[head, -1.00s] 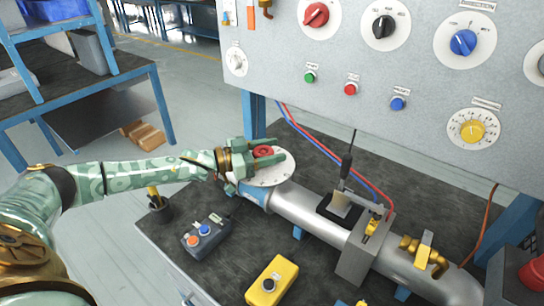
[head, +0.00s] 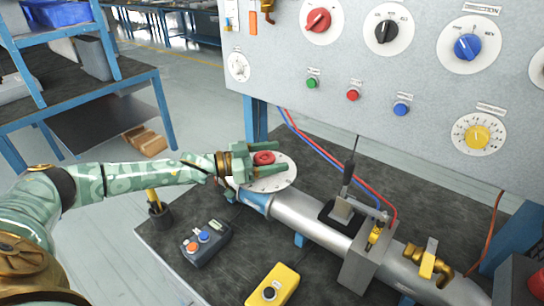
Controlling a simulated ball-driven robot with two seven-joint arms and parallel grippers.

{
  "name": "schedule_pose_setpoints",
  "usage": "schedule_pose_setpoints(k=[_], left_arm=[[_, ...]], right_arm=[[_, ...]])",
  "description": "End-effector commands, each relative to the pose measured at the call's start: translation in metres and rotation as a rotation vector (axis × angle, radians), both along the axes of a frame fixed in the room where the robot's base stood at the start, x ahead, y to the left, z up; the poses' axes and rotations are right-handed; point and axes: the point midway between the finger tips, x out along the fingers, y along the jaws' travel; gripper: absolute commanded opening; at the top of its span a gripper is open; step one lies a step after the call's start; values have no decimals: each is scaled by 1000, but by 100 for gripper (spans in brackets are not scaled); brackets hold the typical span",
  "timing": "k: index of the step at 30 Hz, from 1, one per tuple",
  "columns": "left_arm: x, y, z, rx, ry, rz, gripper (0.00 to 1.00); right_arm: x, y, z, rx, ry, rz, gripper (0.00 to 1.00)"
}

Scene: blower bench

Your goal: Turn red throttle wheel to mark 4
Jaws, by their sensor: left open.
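The red throttle wheel (head: 264,158) is a small red knob on a round white dial plate (head: 272,183), near the left end of the grey pipe on the bench. My left gripper (head: 268,159) is open, with one green finger on the far side of the wheel and one on the near side. Whether the fingers touch the wheel cannot be told. The marks on the dial are too small to read, and the gripper hides part of the plate. My right gripper is not in view.
The grey pipe (head: 308,219) runs right across the dark bench (head: 225,270), with a slide gate (head: 343,208) and brass valve (head: 428,262). A grey button box (head: 206,241) and yellow button box (head: 272,287) lie in front. A panel with several knobs stands behind.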

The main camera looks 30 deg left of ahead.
Motion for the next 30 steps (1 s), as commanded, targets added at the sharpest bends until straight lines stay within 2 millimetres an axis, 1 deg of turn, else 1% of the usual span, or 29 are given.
schedule_pose_setpoints(k=[2, 12, 15, 30], left_arm=[[-4, 4, 0, 2, 1, 2, 72], [-47, 43, 0, 1, 4, 1, 72], [-53, 49, 0, 1, 1, 1, 72], [-54, 51, 0, 0, 0, 0, 72]], right_arm=[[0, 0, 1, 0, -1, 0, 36], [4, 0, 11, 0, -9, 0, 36], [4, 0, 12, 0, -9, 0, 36], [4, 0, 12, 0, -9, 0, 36]])
